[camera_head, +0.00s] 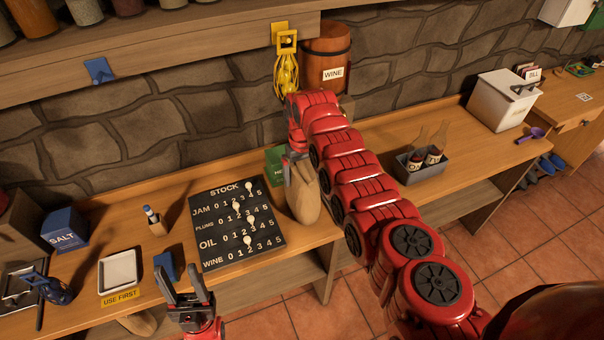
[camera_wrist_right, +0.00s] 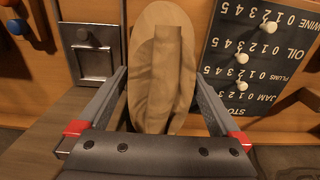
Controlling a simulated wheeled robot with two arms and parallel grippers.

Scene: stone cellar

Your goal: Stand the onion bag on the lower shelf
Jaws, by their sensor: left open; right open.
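A tan bag (camera_head: 303,203), which I take for the onion bag, stands on the counter just right of the stock board. In the right wrist view the tan bag (camera_wrist_right: 158,85) shows a folded, creased top between my two fingers. My right gripper (camera_head: 290,166) is open at the bag's upper part; the wrist view shows its fingers (camera_wrist_right: 161,76) on both sides, and I cannot tell whether they touch it. My left gripper (camera_head: 183,274) is open and empty, in front of the counter's edge. The lower shelf (camera_head: 292,292) runs under the counter, partly hidden by it.
The stock board (camera_head: 237,224) with white pegs lies left of the bag. A green box (camera_head: 275,164) is behind it, partly covered by my arm. A yellow net (camera_head: 287,72) hangs above, beside a wine barrel (camera_head: 327,52). Another tan object (camera_head: 137,323) is low at left.

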